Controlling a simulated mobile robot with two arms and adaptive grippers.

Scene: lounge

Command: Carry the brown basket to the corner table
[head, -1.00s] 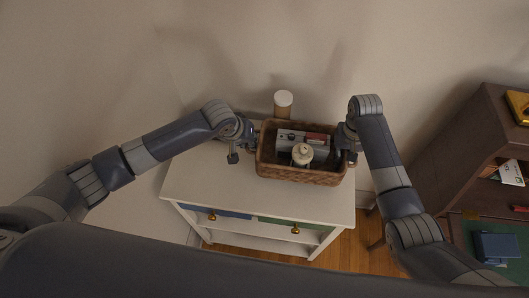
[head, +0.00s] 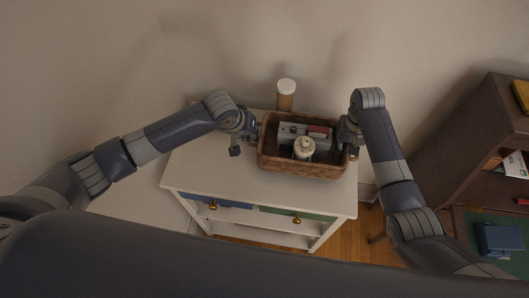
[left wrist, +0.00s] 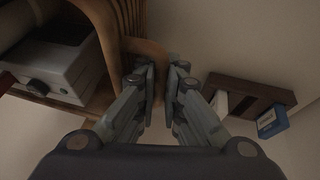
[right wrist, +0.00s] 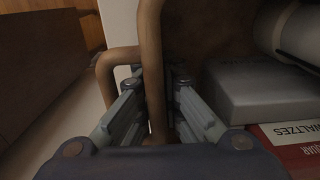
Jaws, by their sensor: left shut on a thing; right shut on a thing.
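The brown wicker basket (head: 302,170) is over the back right part of the white corner table (head: 205,172) in the head view. I cannot tell whether its bottom touches the top. It looks about level. My left gripper (head: 253,138) is shut on its left handle, which shows between the fingers in the left wrist view (left wrist: 158,75). My right gripper (head: 348,145) is shut on the right handle, seen between the fingers in the right wrist view (right wrist: 153,70). The basket holds a grey box (right wrist: 255,92), a red item labelled "WALTZES" (right wrist: 300,150) and a cream lidded object (head: 303,149).
A tan cylinder with a white lid (head: 286,98) stands close behind the basket. Walls lie behind the table. The table's front and left top are bare. A dark brown bookcase (head: 465,140) stands to the right, with a blue item (head: 499,240) low down.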

